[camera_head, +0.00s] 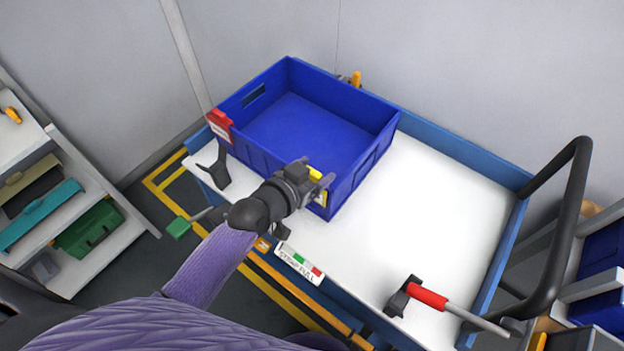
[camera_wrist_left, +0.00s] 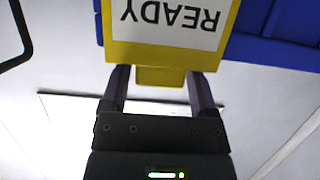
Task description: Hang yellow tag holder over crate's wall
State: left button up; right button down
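The yellow tag holder (camera_head: 322,197) is at the blue crate's (camera_head: 362,178) near wall, close to the front corner. Its white READY label shows upside down in the left wrist view (camera_wrist_left: 165,22), with blue crate wall behind it. My left gripper (camera_head: 318,181) is at the holder's top; in the left wrist view its two fingers (camera_wrist_left: 160,78) stand on either side of the holder's small tab and look shut on it. The gripper partly hides the wall's rim in the head view, so I cannot tell whether the holder straddles it. My right gripper is out of view.
A red tag holder (camera_head: 221,123) hangs on the crate's left corner. A black forked stand (camera_head: 219,166) and a red-handled tool (camera_head: 428,296) are on the white cart top (camera_head: 430,200). The cart's right side is mostly clear. A shelf (camera_head: 92,205) stands at left.

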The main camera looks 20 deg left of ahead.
pick_arm(q)
jog(key=c, duration=0.9)
